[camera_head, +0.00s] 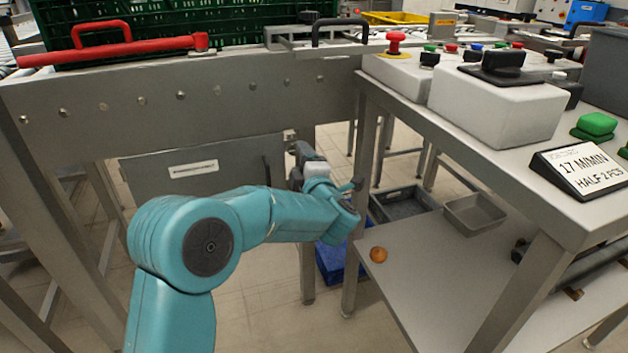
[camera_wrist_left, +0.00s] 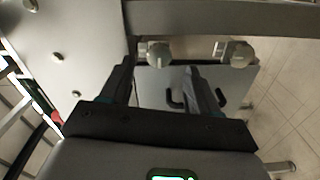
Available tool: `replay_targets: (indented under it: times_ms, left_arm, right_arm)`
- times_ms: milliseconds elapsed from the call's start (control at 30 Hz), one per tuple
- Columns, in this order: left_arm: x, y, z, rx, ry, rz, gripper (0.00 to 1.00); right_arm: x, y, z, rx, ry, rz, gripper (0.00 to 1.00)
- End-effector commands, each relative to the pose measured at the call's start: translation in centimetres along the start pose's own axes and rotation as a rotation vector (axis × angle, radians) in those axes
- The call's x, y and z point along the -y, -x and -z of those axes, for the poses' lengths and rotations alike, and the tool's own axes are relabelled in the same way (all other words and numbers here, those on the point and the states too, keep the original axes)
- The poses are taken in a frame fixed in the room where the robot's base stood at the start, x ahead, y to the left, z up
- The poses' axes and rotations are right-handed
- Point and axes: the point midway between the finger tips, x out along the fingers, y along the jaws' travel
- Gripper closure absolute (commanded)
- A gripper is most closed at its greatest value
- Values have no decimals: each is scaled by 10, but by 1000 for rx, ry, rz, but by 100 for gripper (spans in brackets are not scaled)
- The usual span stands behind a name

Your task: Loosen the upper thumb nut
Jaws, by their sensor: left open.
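My left gripper (camera_head: 300,152) reaches to the leg below the conveyor's side panel in the head view. In the wrist view the left gripper (camera_wrist_left: 159,70) is open, with one dark finger on each side. The upper thumb nut (camera_wrist_left: 158,54), a grey knob, shows between and just beyond the fingertips; I cannot tell whether either finger touches it. The lower thumb nut (camera_wrist_left: 238,55) is a similar knob to the right, outside the fingers. In the head view my gripper and wrist hide most of this area. My right gripper is not in view.
A grey cabinet door (camera_head: 205,172) hangs left of my gripper, with a black handle (camera_wrist_left: 175,100). The steel side panel (camera_head: 150,105) is above. The control table (camera_head: 420,110) and its lower shelf (camera_head: 430,285) stand to the right, with an orange round object (camera_head: 378,254).

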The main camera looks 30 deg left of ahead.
Motion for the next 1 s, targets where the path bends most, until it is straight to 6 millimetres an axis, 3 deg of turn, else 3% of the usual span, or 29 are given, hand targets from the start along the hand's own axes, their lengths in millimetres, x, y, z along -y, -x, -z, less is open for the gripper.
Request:
replay_targets:
  times_ms: [300,500,667,1000]
  left_arm:
    - [-3,86,-1,7,-2,0,39]
    - [-2,119,-1,4,-1,0,39]
    - [0,129,0,1,0,0,39]
    - [0,130,0,1,0,1,39]
  right_arm:
    - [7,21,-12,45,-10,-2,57]
    - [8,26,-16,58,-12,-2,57]
    - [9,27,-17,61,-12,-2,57]
    - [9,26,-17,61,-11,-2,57]
